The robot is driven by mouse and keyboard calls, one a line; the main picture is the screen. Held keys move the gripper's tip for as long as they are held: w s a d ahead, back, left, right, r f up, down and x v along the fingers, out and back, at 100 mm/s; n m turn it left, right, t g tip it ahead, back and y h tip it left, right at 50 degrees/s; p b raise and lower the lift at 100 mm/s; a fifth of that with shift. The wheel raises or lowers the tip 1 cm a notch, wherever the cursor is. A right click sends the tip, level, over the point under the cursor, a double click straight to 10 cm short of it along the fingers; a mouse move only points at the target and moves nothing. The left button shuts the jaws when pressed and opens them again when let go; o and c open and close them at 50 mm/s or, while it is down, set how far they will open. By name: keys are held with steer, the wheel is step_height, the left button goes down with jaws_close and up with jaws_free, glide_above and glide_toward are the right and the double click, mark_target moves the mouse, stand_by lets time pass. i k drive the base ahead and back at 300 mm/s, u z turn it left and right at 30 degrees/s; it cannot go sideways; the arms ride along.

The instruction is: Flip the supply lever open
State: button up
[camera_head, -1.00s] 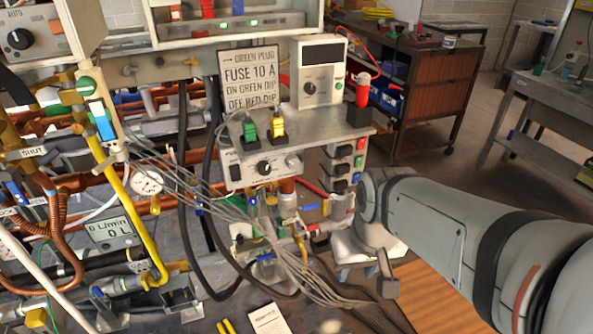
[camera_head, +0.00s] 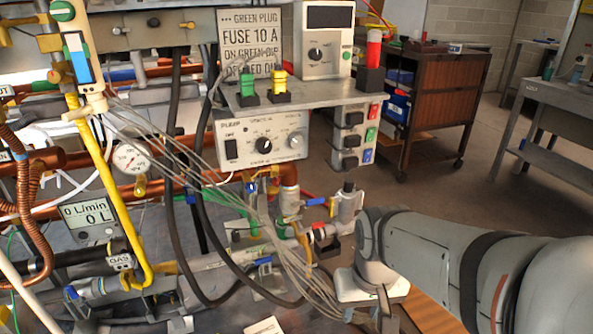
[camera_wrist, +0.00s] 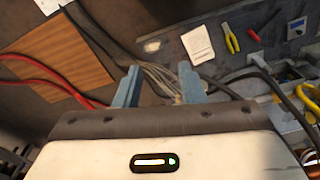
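Several small blue levers show on the pipework in the head view. One (camera_head: 316,201) sits on the valve near the pump box, one (camera_head: 263,261) lies lower on a grey pipe, and one (camera_head: 72,292) is at the lower left by the GAS label. I cannot read a supply label on any of them.
A flow display (camera_head: 92,216) reads 0 L. The pump box (camera_head: 262,140) and grey cables (camera_head: 200,168) crowd the pipes. The wrist view shows a white note (camera_wrist: 198,44), yellow pliers (camera_wrist: 232,40) and a wooden board (camera_wrist: 68,62). Open floor lies at the right.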

mark_target(313, 201)
steer(key=u, duration=0.65)
steer(key=i, duration=0.35)
steer(key=u, duration=0.25)
